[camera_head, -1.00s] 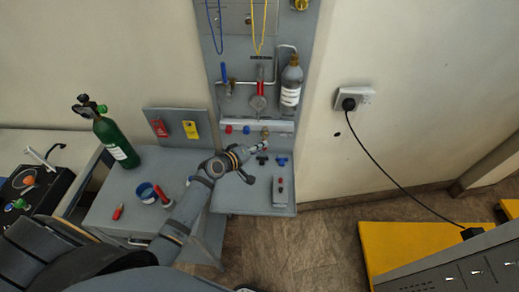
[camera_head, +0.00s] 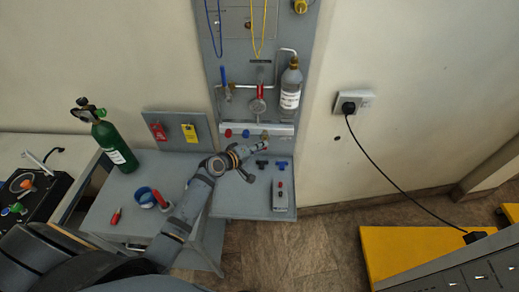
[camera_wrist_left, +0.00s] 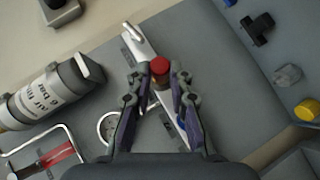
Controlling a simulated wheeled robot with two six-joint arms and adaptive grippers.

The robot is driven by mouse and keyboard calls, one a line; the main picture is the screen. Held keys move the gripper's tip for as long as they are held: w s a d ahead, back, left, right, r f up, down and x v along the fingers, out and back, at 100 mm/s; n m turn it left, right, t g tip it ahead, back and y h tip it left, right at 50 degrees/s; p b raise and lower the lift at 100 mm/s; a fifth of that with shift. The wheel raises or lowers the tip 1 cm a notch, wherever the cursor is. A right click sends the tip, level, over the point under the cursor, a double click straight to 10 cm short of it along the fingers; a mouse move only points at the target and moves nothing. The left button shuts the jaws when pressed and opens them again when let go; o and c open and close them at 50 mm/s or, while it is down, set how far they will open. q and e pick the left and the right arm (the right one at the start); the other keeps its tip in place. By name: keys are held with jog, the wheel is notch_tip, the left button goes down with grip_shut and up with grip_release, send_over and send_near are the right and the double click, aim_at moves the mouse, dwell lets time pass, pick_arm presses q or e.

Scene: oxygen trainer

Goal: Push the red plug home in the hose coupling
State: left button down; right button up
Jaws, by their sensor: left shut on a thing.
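My left gripper (camera_head: 263,147) reaches in from the left to the shelf below the upright panel. In the left wrist view its fingers (camera_wrist_left: 160,76) are shut on a red plug (camera_wrist_left: 159,65), seen from its round red end. A pale rail (camera_wrist_left: 137,40) runs behind the plug. In the head view a small brass-coloured fitting (camera_head: 264,135) sits on the rail just beyond my fingertips. I cannot tell whether it is the hose coupling, or whether the plug touches anything. The plug is too small to make out in the head view. My right gripper is not in view.
Red (camera_head: 228,133) and blue (camera_head: 246,133) knobs sit on the rail, left of the gripper. Black (camera_head: 262,164) and blue (camera_head: 282,164) T-shaped pieces and a grey box (camera_head: 281,197) lie close by. A labelled bottle (camera_head: 290,88) hangs above. A green cylinder (camera_head: 115,146) stands left.

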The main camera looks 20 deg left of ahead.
pick_arm(q)
jog(key=c, duration=1.1)
grip_release()
jog(key=shift+w, duration=0.1)
jog(key=shift+c, duration=0.2)
jog(key=v, duration=1.2)
